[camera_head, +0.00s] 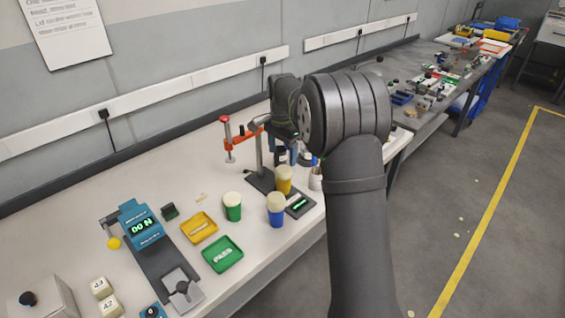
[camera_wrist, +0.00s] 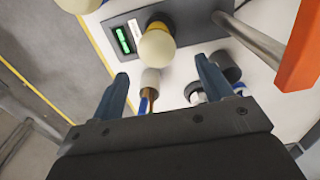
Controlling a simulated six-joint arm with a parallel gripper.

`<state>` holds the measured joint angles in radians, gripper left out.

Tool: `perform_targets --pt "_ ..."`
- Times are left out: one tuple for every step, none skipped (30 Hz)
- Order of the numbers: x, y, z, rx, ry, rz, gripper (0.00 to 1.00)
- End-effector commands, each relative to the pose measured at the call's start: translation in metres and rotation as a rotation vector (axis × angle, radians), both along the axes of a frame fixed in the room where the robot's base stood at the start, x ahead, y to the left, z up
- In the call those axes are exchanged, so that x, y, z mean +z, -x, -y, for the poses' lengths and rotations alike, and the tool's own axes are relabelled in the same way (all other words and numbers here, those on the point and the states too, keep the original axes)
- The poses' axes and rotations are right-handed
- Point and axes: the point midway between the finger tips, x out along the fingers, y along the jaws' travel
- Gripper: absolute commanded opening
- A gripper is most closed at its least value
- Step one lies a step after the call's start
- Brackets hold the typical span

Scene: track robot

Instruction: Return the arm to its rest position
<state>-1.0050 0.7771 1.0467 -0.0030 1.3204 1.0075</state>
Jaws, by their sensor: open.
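My arm reaches over the bench, and my gripper (camera_wrist: 162,67) hangs with its two blue fingers spread apart. Nothing is held between them. In the head view my gripper (camera_head: 291,157) is partly hidden behind my own arm, close to the stand with the orange arm (camera_head: 246,138). In the wrist view a cream-lidded yellow container (camera_wrist: 157,45) stands beyond the fingertips. A thin cream, brown and blue item (camera_wrist: 149,90) shows between the fingers, below them.
Cream-topped green (camera_head: 232,208), yellow (camera_head: 284,184) and blue (camera_head: 276,212) containers stand on the bench. A yellow tray (camera_head: 199,228), a green PASS tray (camera_head: 222,254) and a blue gauge (camera_head: 141,225) lie left. Wall behind; open floor (camera_head: 460,200) at right.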

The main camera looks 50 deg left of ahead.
Motion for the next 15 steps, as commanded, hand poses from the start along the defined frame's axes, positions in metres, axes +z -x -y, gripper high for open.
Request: perform_targets --pt "0.004 0.0 -0.0001 0.0 -0.001 0.0 0.72" --pt "0.0054 0.0001 0.0 0.0 0.0 0.0 0.72" --pt "0.0065 0.0001 0.0001 0.0 0.0 0.0 0.72" --pt "0.007 0.0001 0.0001 0.0 0.0 0.0 0.72" --pt "0.0072 0.0001 0.0001 0.0 0.0 0.0 0.72" --pt "0.0073 0.0002 0.0002 0.0 0.0 0.0 0.72" --pt "0.0073 0.0002 0.0002 0.0 0.0 0.0 0.72" --pt "0.0072 0.0002 0.0002 0.0 0.0 0.0 0.72" --pt "0.0071 0.0001 0.0002 0.0 0.0 0.0 0.72" --pt "0.007 0.0002 0.0002 0.0 0.0 0.0 0.72" --pt "0.007 0.0002 0.0002 0.0 0.0 0.0 0.72" --pt "0.0067 0.0002 0.0002 0.0 0.0 0.0 0.72" --pt "0.0063 0.0001 0.0002 0.0 0.001 0.0 0.72" --pt "0.0054 0.0001 0.0002 0.0 0.001 -0.001 0.72" --pt "0.0035 0.0002 0.0003 0.0 0.001 -0.001 0.72"
